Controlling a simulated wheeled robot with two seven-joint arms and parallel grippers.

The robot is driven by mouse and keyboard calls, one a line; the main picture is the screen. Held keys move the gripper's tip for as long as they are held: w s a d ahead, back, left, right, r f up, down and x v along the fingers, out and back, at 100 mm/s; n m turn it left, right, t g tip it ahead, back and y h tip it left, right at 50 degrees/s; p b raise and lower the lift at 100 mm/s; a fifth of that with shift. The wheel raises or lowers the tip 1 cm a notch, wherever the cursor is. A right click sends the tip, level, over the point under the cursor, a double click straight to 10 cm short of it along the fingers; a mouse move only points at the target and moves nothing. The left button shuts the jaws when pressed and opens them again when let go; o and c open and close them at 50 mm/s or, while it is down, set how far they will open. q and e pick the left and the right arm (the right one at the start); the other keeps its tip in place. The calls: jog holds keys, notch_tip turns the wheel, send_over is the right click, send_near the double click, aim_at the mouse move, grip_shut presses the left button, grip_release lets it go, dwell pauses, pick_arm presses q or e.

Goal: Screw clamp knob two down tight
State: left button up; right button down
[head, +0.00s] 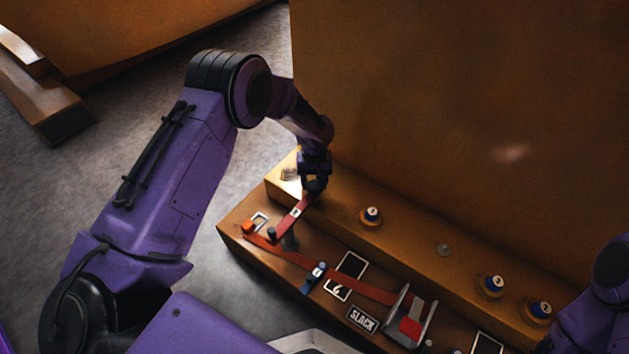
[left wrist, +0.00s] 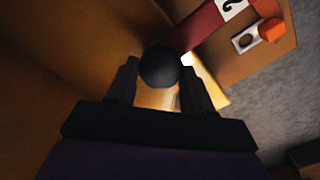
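The knobs have blue and white tops: one stands alone on the rear ledge (head: 372,216), and two more (head: 493,286) (head: 541,310) stand farther right. Their marks are too small to read surely. My left gripper (head: 315,184) is at the ledge's left end, apart from these knobs. In the left wrist view its fingers (left wrist: 160,88) flank a black ball (left wrist: 160,66) and appear to touch it on both sides. The ball is at the end of a red lever (head: 296,213) with a white label. My right gripper is out of view.
A red strap (head: 375,292) crosses the lower step to a metal bracket (head: 408,318). A plate reads SLACK (head: 362,319). A small grey round fitting (head: 444,250) sits on the ledge. A large brown wall (head: 450,110) rises behind; grey floor (head: 150,70) lies left.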

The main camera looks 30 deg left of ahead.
pick_arm(q)
jog(key=shift+r+m+p, duration=0.2)
jog(key=shift+m+p, duration=0.4)
jog(key=shift+p, duration=0.35)
jog(key=shift+m+p, duration=1)
jog(key=shift+m, duration=0.1)
jog(key=shift+f+m+p, duration=0.1)
jog(key=shift+m+p, duration=0.5)
jog(key=shift+m, duration=0.6)
jog(key=shift+f+m+p, duration=0.1)
jog(key=shift+m+p, duration=0.35)
jog(key=shift+m, duration=0.85)
jog(key=o, duration=1)
jog(key=shift+o, duration=0.2)
